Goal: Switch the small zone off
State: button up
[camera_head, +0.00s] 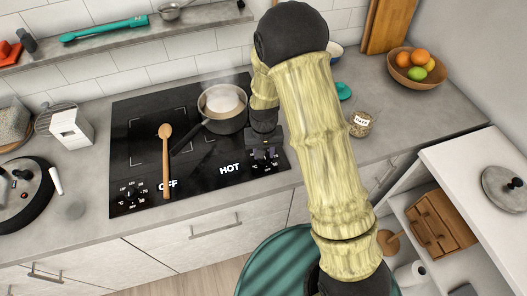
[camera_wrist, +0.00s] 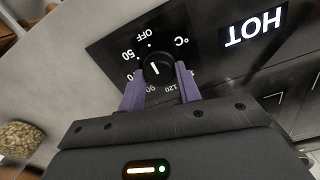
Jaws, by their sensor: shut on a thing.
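The black hob (camera_head: 125,145) is set in the counter, with a lit HOT sign (camera_head: 231,168) at its right front and an OFF sign (camera_head: 168,184) at its left front. My gripper (camera_head: 262,152) is over the right front dial. In the wrist view, my purple fingers (camera_wrist: 160,82) are shut on the round black knob (camera_wrist: 157,67), one on each side. Its white mark lies roughly along the line between OFF and 90; I cannot tell which end points. The HOT sign (camera_wrist: 256,25) is lit beside the dial. In the head view my gripper hides this knob.
A steaming pot (camera_head: 222,108) stands on the hob behind my gripper, its handle pointing front left. A wooden spoon (camera_head: 165,160) lies on the hob's left half. A labelled jar (camera_head: 361,124) stands right of my arm, and a fruit bowl (camera_head: 416,70) stands further back.

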jog(key=shift+w+r, duration=0.1)
dwell(0.4)
jog(key=o, duration=1)
jog(key=shift+c, duration=0.2)
notch_tip(320, 180, up, 17)
jog(key=b, duration=0.2)
jog(key=shift+r, duration=0.15)
